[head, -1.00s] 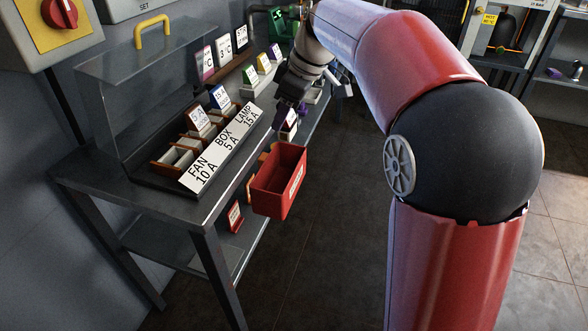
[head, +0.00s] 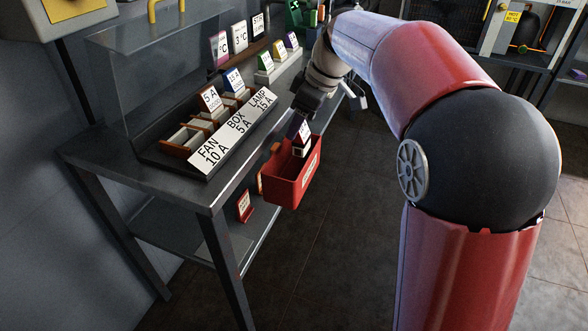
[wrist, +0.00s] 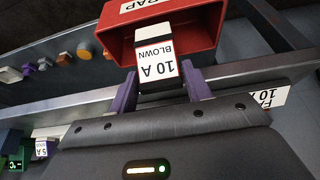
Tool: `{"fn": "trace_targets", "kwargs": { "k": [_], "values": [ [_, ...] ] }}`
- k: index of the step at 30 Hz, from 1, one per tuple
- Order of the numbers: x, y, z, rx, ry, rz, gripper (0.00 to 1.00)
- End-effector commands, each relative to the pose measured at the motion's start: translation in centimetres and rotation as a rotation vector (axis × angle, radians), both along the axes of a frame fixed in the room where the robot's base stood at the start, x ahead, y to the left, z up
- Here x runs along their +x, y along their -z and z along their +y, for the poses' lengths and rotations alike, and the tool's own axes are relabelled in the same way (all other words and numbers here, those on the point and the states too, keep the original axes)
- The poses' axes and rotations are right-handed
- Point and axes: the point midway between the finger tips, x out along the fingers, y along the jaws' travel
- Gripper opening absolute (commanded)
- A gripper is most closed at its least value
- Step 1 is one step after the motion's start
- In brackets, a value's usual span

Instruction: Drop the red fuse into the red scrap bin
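The red scrap bin (head: 290,186) hangs at the front edge of the bench, its open top facing up. My gripper (head: 303,128) is just above the bin's opening and points down. The red fuse (head: 302,143), with a white label and red edging, is between its fingers at the bin's mouth. In the wrist view the fuse (wrist: 158,62) reads "10 A BLOWN", with my purple fingers (wrist: 160,90) on both sides of it. The bin (wrist: 125,45) is right behind it there. The fuse's lower end is partly hidden.
The bench (head: 150,162) carries a fuse rack (head: 195,135) with a sloping label strip (head: 235,130) and a clear cover. A red item with a white label (head: 244,206) stands on the lower shelf. The floor right of the bin is open.

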Motion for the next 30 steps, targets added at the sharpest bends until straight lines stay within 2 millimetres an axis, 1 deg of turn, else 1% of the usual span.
{"fn": "trace_targets", "kwargs": {
  "k": [1,3,4,11,14,17,24,27,30],
  "values": [
    [0.0,0.0,0.0,0.0,0.0,0.0,0.56],
    [0.0,0.0,0.0,0.0,0.0,0.0,0.65],
    [0.0,0.0,0.0,0.0,0.0,0.0,0.67],
    [0.0,0.0,0.0,0.0,0.0,0.0,0.67],
    [0.0,-0.5,-0.2,0.0,0.001,-0.001,0.67],
    [-0.2,-1.8,-0.7,0.0,0.001,-0.003,0.67],
    [-0.7,-5.6,-2.2,0.0,0.002,-0.003,0.67],
    [-0.9,-6.6,-2.6,0.0,0.002,-0.002,0.67],
    [-1.0,-7.1,-2.8,0.0,0.001,0.0,0.67]
  ]
}}
